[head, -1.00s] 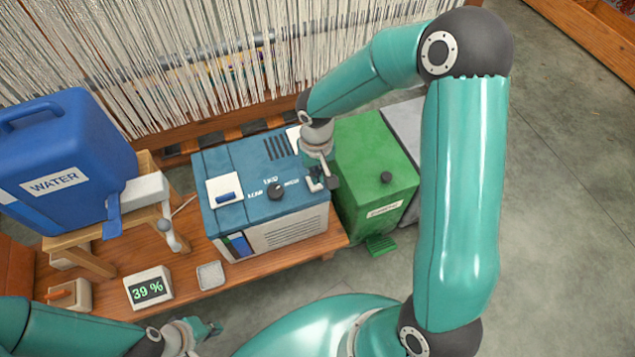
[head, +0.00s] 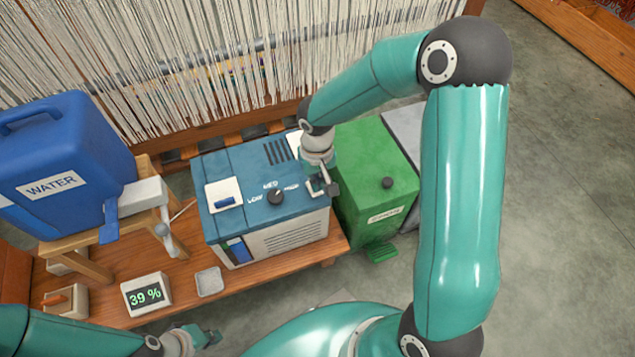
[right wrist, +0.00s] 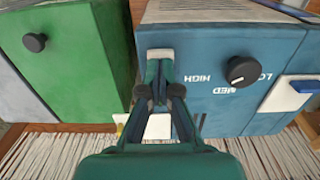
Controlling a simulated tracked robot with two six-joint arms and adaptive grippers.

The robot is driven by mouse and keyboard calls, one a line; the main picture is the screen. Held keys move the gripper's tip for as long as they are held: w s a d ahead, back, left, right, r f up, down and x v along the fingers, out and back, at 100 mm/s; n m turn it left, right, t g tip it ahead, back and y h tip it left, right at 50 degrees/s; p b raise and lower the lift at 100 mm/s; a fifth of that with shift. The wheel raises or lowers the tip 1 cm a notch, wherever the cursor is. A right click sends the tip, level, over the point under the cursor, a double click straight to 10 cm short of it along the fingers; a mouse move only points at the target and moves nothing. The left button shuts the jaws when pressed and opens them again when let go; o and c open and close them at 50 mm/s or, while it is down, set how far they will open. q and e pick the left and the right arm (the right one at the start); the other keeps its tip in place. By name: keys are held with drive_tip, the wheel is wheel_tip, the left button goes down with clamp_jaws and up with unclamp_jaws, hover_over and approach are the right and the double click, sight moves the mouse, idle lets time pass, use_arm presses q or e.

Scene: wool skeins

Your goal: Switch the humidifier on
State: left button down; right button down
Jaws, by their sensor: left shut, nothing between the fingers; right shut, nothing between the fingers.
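The humidifier appears to be the blue box (head: 245,165) with a grille in its top, a black dial (head: 275,197) marked LOW, MED and HIGH, and a blue-tabbed white plate (head: 224,195). A small white fitting (right wrist: 160,54) sits at the box's edge beside HIGH in the right wrist view. My right gripper (head: 326,187) is shut and empty over that corner, its fingertips (right wrist: 160,72) at the fitting. They partly hide it, so its setting and any contact cannot be told. My left gripper (head: 208,338) is shut and empty at the lower left, apart from the box.
A green box (head: 370,165) with a black knob stands close right of the blue box. A blue water container (head: 65,150) rests on a wooden stand at left. A 39 % display (head: 146,294), a small tray (head: 209,282) and an orange-lever box (head: 66,301) are on the table.

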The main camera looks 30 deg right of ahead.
drive_tip(key=shift+f+b, duration=1.15)
drive_tip(key=shift+f, duration=0.05)
idle(1.0)
drive_tip(key=shift+r, duration=0.15)
drive_tip(key=shift+r+p, duration=2.55)
drive_tip(key=shift+r, duration=0.9)
